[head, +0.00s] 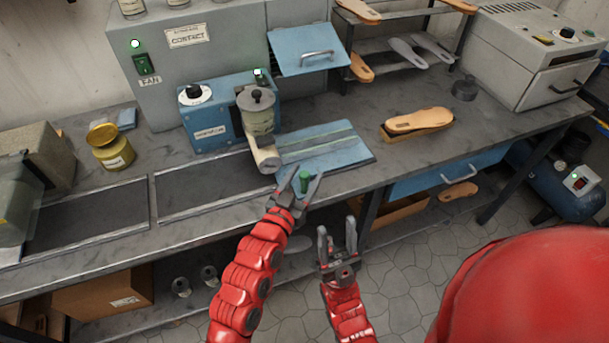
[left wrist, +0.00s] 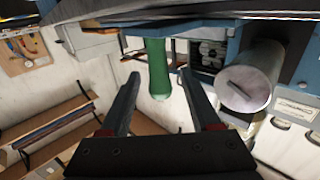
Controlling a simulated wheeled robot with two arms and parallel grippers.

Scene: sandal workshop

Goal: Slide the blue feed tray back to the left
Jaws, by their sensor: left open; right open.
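The blue feed tray (head: 340,148) lies flat on the bench to the right of the blue machine (head: 212,118), with light stripes along its top. A green knob (head: 304,178) stands at its front left edge; it also shows as a green handle in the left wrist view (left wrist: 157,68). My left gripper (head: 300,184) is open at the bench's front edge, with its fingers on either side of the green knob. In the left wrist view a gap shows between the fingers and the knob. My right gripper (head: 337,232) is open and empty, in front of the bench and lower down.
Two dark panels (head: 205,186) lie further left on the bench. A sandal sole (head: 419,120) rests on a block to the right. A blue drawer (head: 448,174) is below the bench top.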

